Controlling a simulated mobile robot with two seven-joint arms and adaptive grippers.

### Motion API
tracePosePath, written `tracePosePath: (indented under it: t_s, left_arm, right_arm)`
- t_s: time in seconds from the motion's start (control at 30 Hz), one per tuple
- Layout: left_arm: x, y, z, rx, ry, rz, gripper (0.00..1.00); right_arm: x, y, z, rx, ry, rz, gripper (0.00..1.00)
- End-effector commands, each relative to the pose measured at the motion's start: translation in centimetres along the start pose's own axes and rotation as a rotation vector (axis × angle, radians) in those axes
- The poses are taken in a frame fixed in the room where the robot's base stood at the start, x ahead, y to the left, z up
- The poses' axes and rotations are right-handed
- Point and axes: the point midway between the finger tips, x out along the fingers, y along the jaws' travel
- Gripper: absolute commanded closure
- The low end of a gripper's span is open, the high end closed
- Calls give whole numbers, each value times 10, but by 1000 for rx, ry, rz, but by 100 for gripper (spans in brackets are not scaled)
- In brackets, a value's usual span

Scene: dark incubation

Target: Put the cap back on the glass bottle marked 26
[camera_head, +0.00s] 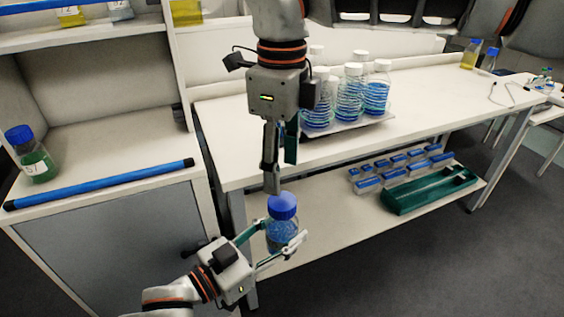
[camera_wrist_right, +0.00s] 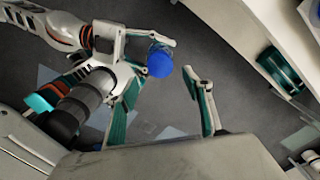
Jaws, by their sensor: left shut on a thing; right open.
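A clear glass bottle with bluish contents (camera_head: 281,234) is held upright in front of the bench. My left gripper (camera_head: 272,246) is shut on its body; no number can be read on it. A blue cap (camera_head: 282,205) sits on the bottle's mouth; how tightly it is seated cannot be told. In the right wrist view the cap (camera_wrist_right: 160,62) hides most of the bottle. My right gripper (camera_head: 274,182) points down, open and empty, with its fingertips close above the cap. In its wrist view the open fingers (camera_wrist_right: 162,80) stand either side of the cap's line, apart from it.
A white bench (camera_head: 430,88) bears a tray of white-capped bottles (camera_head: 350,97). Its lower shelf (camera_head: 310,235) holds blue-topped boxes and a green rack (camera_head: 430,189). Floor at lower right is clear.

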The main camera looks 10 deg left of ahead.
Motion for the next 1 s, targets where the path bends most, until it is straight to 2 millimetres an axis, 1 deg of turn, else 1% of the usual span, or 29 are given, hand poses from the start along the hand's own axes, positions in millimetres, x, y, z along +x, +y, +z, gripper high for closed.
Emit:
tracePosePath:
  t_s: [0.17, 0.27, 0.37, 0.6, 0.73, 0.83, 1.0]
  left_arm:
    - [0, 0, -2, 0, 3, 0, 100]
    - [0, 0, -2, 0, 3, 0, 100]
    - [0, 0, -2, 0, 3, 0, 100]
    - [0, 0, -2, 0, 3, 0, 100]
    - [0, 0, -2, 0, 3, 0, 100]
    - [0, 0, -2, 0, 4, 0, 100]
    - [0, 0, -2, 0, 4, 0, 100]
  right_arm:
    - [0, 0, 0, 2, 0, 0, 50]
    - [3, 0, 0, 3, 1, 0, 50]
    - [12, 0, 0, 3, 2, 2, 50]
    - [48, 0, 0, 3, 2, 3, 50]
    - [64, 0, 0, 3, 1, 2, 50]
    - [73, 0, 0, 4, 1, 1, 50]
    - [80, 0, 0, 4, 1, 0, 50]
